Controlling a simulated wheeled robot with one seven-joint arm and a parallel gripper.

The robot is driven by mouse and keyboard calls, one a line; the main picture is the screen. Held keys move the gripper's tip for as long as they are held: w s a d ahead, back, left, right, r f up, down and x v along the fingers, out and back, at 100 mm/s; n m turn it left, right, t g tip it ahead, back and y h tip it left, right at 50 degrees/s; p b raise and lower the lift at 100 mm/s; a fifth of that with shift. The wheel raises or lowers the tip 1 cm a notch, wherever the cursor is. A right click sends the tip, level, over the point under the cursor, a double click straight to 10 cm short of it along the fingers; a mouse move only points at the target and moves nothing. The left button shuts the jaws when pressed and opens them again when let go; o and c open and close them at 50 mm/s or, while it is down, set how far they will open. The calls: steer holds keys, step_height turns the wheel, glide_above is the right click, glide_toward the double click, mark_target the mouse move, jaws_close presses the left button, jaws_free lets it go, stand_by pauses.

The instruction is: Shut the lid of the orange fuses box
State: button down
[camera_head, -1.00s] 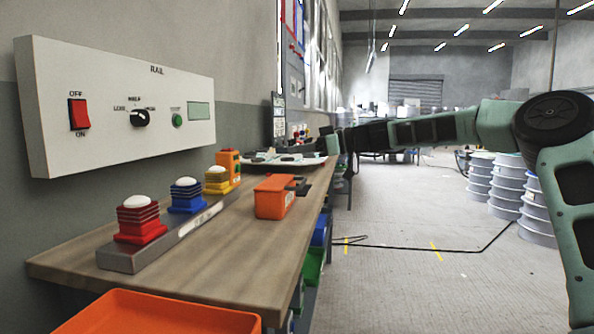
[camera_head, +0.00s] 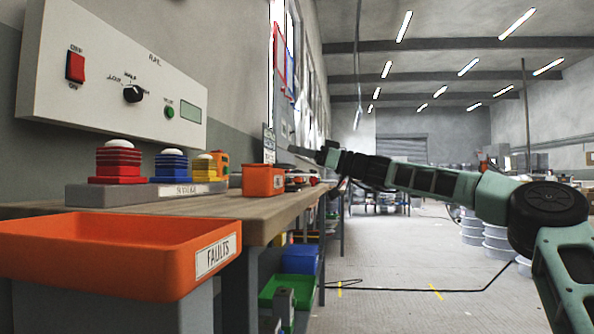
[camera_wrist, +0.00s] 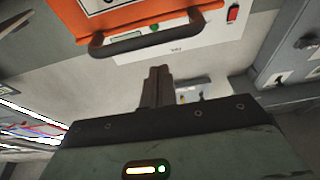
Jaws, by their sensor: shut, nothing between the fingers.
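The orange box (camera_head: 263,180) stands on the workbench near its right edge, with a small white label too small to read. Its lid cannot be made out in the head view. In the wrist view, an orange surface (camera_wrist: 150,12) with a white label and a dark handle-like bar (camera_wrist: 145,40) fills the top; it is probably part of this box. My gripper (camera_head: 298,151) is above and beyond the box in the head view. Its fingers are closed together in the wrist view (camera_wrist: 158,75), empty, just below the dark bar. Whether they touch it cannot be told.
An orange FAULTS tray (camera_head: 110,255) is in the near left foreground. A rail with red, blue and yellow buttons (camera_head: 150,192) lies on the workbench (camera_head: 225,207), below a white control panel (camera_head: 115,70). Coloured bins (camera_head: 300,260) sit underneath.

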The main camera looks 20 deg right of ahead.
steer(key=shift+s+d+f+t+y+b, duration=0.1)
steer(key=shift+f+t+y+b, duration=0.2)
steer(key=shift+f+b, duration=0.75)
steer(key=shift+d+f+t+y+b, duration=0.15)
steer(key=shift+f+y+b, duration=0.25)
steer(key=shift+b, duration=1.2)
steer(key=b, duration=0.2)
steer(key=shift+f+b, duration=0.3)
steer(key=shift+b, duration=0.1)
steer(key=shift+b, duration=0.35)
step_height(320, 180, up, 4)
steer(key=p, duration=0.3)
steer(key=v, duration=1)
steer(key=shift+f+p, duration=0.3)
steer(key=shift+f, duration=0.2)
